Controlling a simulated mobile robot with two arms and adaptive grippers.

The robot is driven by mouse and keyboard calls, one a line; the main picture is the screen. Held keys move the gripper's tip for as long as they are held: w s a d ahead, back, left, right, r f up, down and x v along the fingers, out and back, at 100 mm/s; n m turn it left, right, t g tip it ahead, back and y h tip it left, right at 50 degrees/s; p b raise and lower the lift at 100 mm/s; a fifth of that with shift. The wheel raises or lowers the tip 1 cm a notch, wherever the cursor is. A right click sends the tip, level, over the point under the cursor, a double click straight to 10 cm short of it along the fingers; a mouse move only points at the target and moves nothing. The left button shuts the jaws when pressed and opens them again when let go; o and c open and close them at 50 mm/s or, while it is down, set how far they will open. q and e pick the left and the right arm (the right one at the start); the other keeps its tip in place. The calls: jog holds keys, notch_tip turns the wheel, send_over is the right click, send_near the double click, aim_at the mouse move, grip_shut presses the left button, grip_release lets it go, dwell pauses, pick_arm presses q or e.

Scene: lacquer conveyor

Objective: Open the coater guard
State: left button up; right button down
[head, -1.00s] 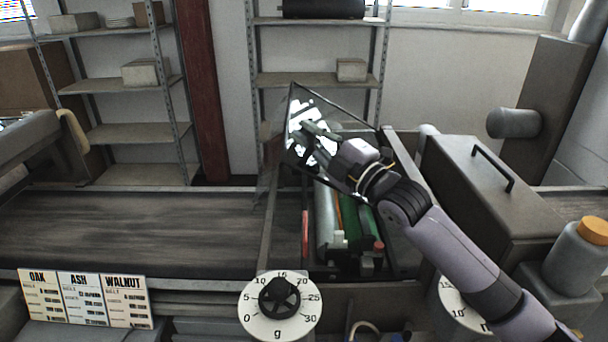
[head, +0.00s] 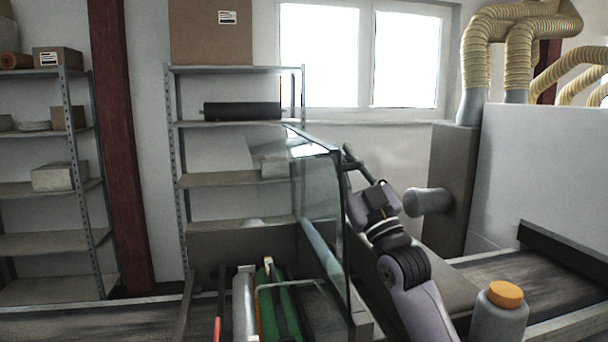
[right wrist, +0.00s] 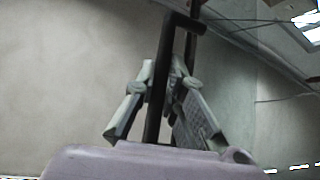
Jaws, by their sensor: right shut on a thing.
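The coater guard (head: 318,205) is a clear panel with a dark frame, standing raised and steeply tilted over the coater in the head view. The coater's rollers (head: 270,305), one green and one grey, show below and left of it. My right gripper (head: 356,174) is at the guard's upper right side, partly hidden. In the right wrist view my right gripper (right wrist: 160,98) is shut on the dark bar handle (right wrist: 158,70), with its fingers on both sides of it. My left gripper is not in view.
A grey bottle with an orange cap (head: 500,310) stands at the lower right, near my right forearm. A grey cylinder (head: 428,202) juts from a dark post behind the arm. Shelves (head: 235,180) stand along the back wall.

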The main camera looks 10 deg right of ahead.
jog(key=d+f+m+t+h+b, duration=0.1)
jog(key=d+f+m+h, duration=0.1)
jog(key=d+m+h, duration=0.5)
jog(key=shift+d+m+t+h, duration=0.35)
jog(key=shift+d+m, duration=0.25)
jog(key=shift+d, duration=0.55)
jog(key=shift+w+h, duration=0.1)
jog(key=shift+h, duration=0.15)
jog(key=c, duration=2)
grip_release()
jog(key=shift+d, duration=0.15)
jog(key=shift+c, duration=0.2)
jog(key=shift+o, duration=0.6)
jog(key=shift+d, duration=0.25)
jog(key=shift+r, duration=0.1)
jog(key=v, duration=1.2)
jog(key=shift+a, duration=0.2)
